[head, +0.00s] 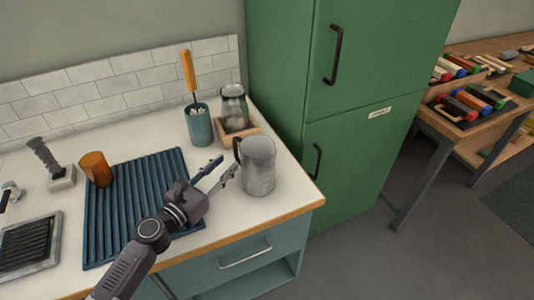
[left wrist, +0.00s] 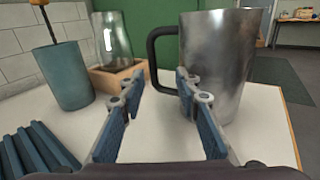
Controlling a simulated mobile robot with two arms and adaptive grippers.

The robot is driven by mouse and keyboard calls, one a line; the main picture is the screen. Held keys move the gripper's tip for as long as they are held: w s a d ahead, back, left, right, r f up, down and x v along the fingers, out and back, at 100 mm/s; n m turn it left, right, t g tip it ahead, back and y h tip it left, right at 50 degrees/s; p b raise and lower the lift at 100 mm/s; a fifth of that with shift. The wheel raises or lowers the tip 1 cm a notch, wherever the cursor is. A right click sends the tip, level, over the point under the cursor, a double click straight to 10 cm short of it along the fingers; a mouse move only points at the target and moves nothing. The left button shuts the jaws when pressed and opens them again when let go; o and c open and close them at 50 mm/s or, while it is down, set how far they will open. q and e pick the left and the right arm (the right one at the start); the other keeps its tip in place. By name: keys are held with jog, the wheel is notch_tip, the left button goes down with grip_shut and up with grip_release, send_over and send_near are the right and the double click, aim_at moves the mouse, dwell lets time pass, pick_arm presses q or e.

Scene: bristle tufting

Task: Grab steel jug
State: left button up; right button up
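The steel jug (head: 259,168) stands upright near the right front corner of the counter. Its black handle (head: 237,150) points left, toward my left gripper. In the left wrist view the jug (left wrist: 220,62) fills the upper right, with its handle (left wrist: 153,58) on its left side. My left gripper (head: 222,168) is open, its fingers spread and pointing at the handle side of the jug. In the left wrist view the fingertips (left wrist: 160,82) lie on either side of the handle's lower part; I cannot tell whether they touch it. My right gripper is in neither view.
A blue ribbed mat (head: 130,215) holds an amber cup (head: 96,169). Behind the jug are a teal cup (head: 200,126) with a wooden-handled tool and a glass jar (head: 233,105) in a wooden tray (head: 252,131). A green fridge (head: 345,165) stands right of the counter.

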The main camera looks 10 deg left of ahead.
aim_at(235, 150)
pick_arm(q)
jog(key=shift+w+a+n, duration=0.3)
jog(key=shift+w+n, duration=0.1)
jog(key=shift+w, duration=0.05)
jog(key=shift+w+r, duration=0.15)
jog(key=shift+r, duration=0.1)
jog(key=shift+x, duration=1)
jog(key=x, duration=0.2)
jog(key=shift+w+d+f, duration=0.1)
jog(key=shift+w+f, duration=0.05)
jog(key=shift+w, duration=0.2)
jog(key=shift+x, duration=0.8)
grip_shut()
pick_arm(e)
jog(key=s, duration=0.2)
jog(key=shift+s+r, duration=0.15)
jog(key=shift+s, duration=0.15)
